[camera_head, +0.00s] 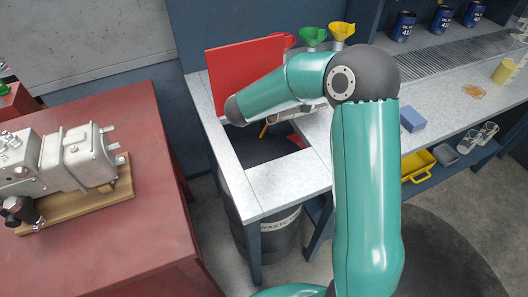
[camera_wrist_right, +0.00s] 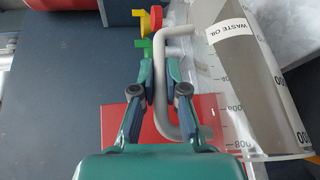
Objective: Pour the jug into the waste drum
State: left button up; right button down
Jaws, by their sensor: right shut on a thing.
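The jug (camera_wrist_right: 235,90) is clear, with volume marks, a WASTE OIL label and dark grey-brown contents, in the right wrist view. My right gripper (camera_wrist_right: 160,68) is shut on its pale handle (camera_wrist_right: 161,95). In the head view my right arm hides the gripper and nearly all of the jug, so I cannot tell how far it is tilted. The waste drum (camera_head: 272,235) is dark and stands under the bench, partly hidden by it. The bench has an opening above the drum, with a dark inside (camera_head: 255,150), below my forearm. My left gripper is not in view.
An upright red panel (camera_head: 240,70) stands behind the opening. Green (camera_head: 313,36) and yellow (camera_head: 341,31) funnels are at the back. A blue block (camera_head: 412,119) lies to the right. A red table (camera_head: 110,240) with a metal engine part (camera_head: 75,160) is at left.

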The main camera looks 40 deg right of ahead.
jog(key=shift+w+a+f+n+h+b, duration=0.15)
jog(key=shift+a+f+h+b, duration=0.3)
jog(key=shift+b, duration=0.8)
jog(key=shift+w+a+f+n+h+b, duration=0.15)
jog(key=shift+a+f+h+b, duration=0.25)
jog(key=shift+b, duration=0.85)
jog(key=shift+r, duration=0.15)
